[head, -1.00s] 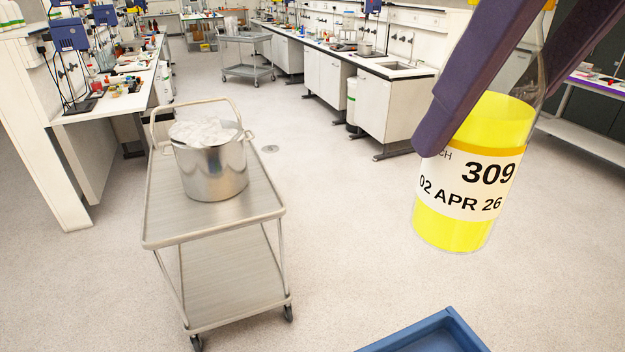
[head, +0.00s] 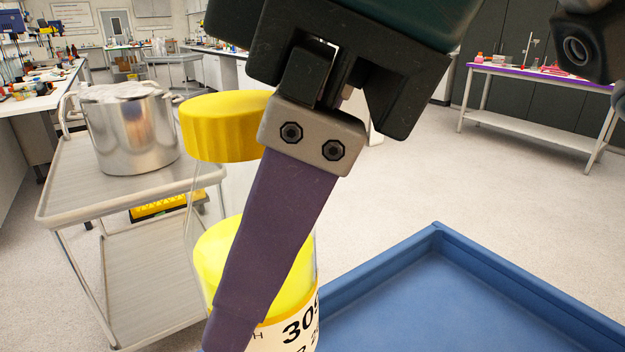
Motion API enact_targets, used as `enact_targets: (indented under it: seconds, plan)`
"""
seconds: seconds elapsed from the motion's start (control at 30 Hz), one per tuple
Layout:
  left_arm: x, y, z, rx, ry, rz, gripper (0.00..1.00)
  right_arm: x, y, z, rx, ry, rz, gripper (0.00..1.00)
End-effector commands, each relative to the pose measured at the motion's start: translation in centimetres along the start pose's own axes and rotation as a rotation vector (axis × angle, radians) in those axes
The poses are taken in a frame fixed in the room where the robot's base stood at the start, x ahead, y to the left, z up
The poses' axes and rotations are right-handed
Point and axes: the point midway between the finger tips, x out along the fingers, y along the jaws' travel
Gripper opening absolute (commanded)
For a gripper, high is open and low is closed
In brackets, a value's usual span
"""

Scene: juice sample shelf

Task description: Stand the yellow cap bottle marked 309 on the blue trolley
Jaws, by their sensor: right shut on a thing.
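The bottle (head: 228,258) is clear with a yellow cap (head: 222,127) and yellow juice inside. Its white label shows "30" and part of another digit at the bottom of the view. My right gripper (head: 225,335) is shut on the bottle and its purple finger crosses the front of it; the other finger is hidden. The bottle is upright or nearly so, and its base is cut off below. The blue trolley (head: 440,300) shows its raised rim and an empty top at the lower right, beside the bottle. I cannot tell the bottle's height above it. My left gripper is not in view.
A grey metal trolley (head: 60,190) with a steel pot (head: 130,135) stands at the left. A yellow and black item (head: 165,206) shows behind it. A purple-edged bench (head: 545,75) stands at the back right. The floor beyond the blue trolley is clear.

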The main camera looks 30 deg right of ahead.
Motion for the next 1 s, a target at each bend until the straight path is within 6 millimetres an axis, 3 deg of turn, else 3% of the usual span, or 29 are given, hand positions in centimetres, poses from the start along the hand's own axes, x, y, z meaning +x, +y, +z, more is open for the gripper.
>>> enact_targets:
  seconds: [0.03, 0.2, 0.47, 0.57, 1.0]
  plan:
    - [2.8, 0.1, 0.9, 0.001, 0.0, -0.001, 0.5, 2.8, -0.3, 1.0, -0.022, 0.004, -0.012, 0.0]
    - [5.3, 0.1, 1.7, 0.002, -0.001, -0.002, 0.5, 5.4, -1.0, 2.0, -0.082, 0.012, -0.035, 0.0]
    - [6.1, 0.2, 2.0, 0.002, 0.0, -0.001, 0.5, 6.4, -1.3, 2.3, -0.109, 0.016, -0.046, 0.0]
    - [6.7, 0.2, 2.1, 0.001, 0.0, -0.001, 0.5, 7.7, -1.3, 2.9, -0.106, 0.014, -0.049, 0.0]
    - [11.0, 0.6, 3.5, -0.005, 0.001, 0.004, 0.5, 18.9, -1.4, 7.5, -0.106, 0.013, -0.047, 0.0]
